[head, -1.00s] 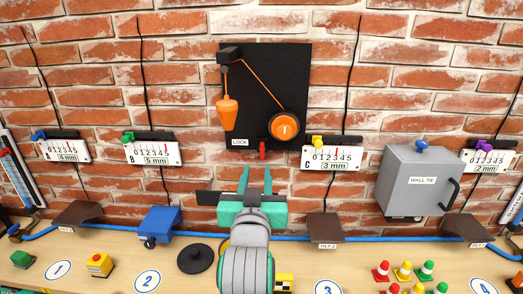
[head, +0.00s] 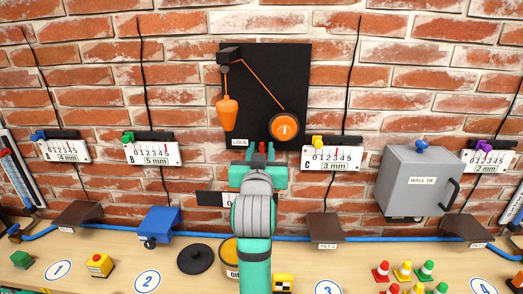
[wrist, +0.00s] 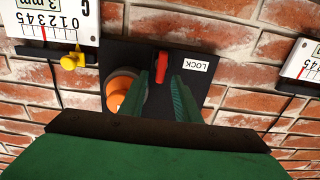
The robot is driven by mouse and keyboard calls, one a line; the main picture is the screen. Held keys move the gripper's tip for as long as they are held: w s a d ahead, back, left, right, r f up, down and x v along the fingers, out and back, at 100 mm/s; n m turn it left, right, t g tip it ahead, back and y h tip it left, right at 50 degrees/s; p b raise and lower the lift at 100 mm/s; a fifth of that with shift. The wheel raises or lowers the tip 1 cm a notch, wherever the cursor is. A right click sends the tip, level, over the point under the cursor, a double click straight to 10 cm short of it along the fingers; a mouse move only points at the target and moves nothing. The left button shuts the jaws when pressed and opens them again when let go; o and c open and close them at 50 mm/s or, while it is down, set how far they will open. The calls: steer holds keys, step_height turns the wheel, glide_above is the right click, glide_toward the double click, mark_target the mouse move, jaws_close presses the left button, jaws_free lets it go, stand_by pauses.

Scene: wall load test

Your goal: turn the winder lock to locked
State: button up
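The winder lock is a small red lever (head: 262,147) at the bottom edge of the black panel (head: 290,75), beside the LOCK label (head: 240,142). It points up and down, and my gripper hides part of it in the head view. In the wrist view the red lever (wrist: 162,68) shows between my two green fingertips, with gaps on both sides. My gripper (head: 262,158) is open and empty, raised in front of the lever. I cannot tell how deep the fingers reach around it. The orange winder drum (head: 284,127) is just right, its cord running to an orange weight (head: 229,113).
Gauge B (head: 153,153) is left of the panel and gauge C (head: 325,157) close on its right. A grey box (head: 412,180) juts from the wall farther right. A blue pipe (head: 300,239) runs below, above a bench with cones and blocks.

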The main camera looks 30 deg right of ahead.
steer(key=shift+w+d, duration=0.1)
steer(key=shift+w, duration=0.05)
steer(key=shift+c, duration=0.3)
jaws_close()
